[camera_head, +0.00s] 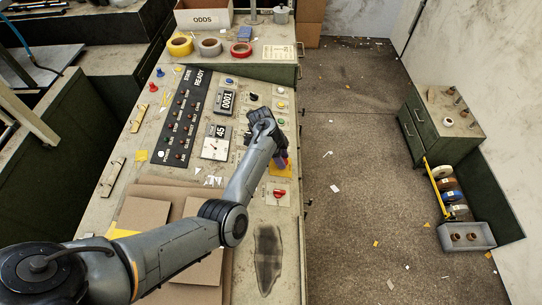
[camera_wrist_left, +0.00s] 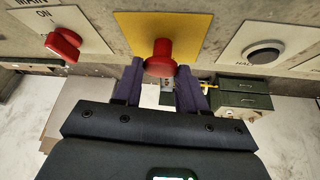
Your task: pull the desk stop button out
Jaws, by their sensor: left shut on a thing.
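The desk stop button (camera_wrist_left: 159,58) is a red mushroom head on a yellow plate (camera_wrist_left: 196,28) in the left wrist view. The yellow plate also shows in the head view (camera_head: 273,170), at the right edge of the desk panel. My left gripper (camera_wrist_left: 158,84) has its two purple fingers on either side of the red head, shut on it. In the head view my left gripper (camera_head: 281,162) is over the yellow plate and hides most of the button. My right gripper is in neither view.
A red rotary switch (camera_wrist_left: 63,43) marked ON sits left of the button in the wrist view; a black push button (camera_wrist_left: 263,53) is on its right. Cardboard sheets (camera_head: 143,218) lie on the desk under my arm. The floor (camera_head: 350,180) right of the desk is mostly clear.

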